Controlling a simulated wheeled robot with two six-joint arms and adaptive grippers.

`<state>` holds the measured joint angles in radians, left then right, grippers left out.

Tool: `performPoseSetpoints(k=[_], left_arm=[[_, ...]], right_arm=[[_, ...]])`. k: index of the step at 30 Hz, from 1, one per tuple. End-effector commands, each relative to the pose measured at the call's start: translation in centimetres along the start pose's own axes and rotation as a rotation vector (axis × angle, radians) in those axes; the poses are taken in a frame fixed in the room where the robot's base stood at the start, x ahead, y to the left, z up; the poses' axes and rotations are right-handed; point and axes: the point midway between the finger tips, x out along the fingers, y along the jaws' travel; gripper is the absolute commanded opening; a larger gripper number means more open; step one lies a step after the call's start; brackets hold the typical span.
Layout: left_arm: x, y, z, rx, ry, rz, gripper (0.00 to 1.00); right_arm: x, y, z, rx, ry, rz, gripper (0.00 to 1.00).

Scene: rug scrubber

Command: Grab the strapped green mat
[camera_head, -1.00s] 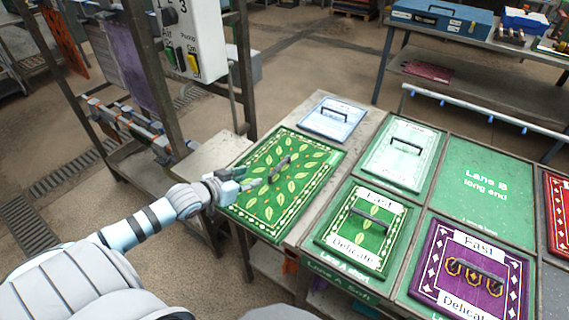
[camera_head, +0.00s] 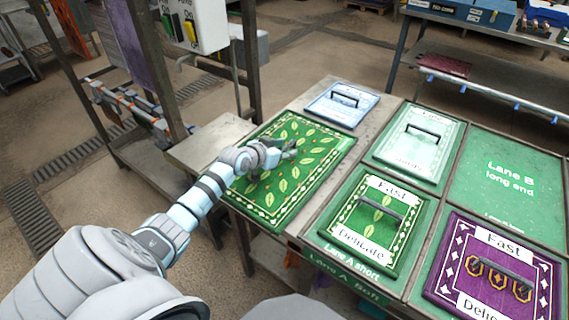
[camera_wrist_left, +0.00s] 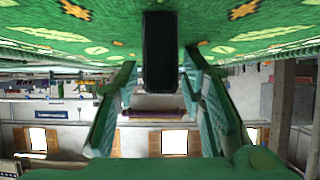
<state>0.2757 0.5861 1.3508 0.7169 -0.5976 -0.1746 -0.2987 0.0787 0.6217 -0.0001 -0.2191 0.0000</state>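The large green mat (camera_head: 318,146), with yellow leaves and a patterned border, lies flat on the left part of the table. In the wrist view its green surface (camera_wrist_left: 60,35) fills the top, and its dark strap handle (camera_wrist_left: 160,50) stands out from it. My left gripper (camera_head: 288,152) is over the middle of the mat in the head view and hides most of the strap there. In the wrist view its green fingers (camera_wrist_left: 160,82) are spread apart, one on each side of the strap, with gaps on both sides. My right gripper is not in view.
A smaller green Fast/Delicate panel (camera_head: 350,217), a purple one (camera_head: 455,262), a pale green one (camera_head: 415,160) and a light blue one (camera_head: 343,106) lie around the mat, each with a handle. A metal post frame (camera_head: 245,65) stands behind my left arm.

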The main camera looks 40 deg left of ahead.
Motion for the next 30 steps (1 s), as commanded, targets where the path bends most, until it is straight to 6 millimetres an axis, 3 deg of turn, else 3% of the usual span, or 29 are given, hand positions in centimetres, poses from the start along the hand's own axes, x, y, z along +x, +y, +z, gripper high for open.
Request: performPoseSetpoints(k=[5, 12, 25, 30], left_arm=[[0.0, 0.0, 0.0, 0.000, -0.002, 0.001, 0.37], [0.0, 0.0, -0.1, 0.000, -0.001, 0.001, 0.00], [-0.1, 0.0, -0.3, 0.001, 0.002, 0.001, 0.00], [-0.8, 0.0, -1.7, 0.003, 0.004, 0.001, 0.00]], right_arm=[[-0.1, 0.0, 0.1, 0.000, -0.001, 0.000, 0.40], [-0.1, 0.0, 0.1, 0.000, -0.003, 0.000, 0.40], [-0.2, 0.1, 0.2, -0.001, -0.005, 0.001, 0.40], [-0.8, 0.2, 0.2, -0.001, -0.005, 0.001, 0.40]])
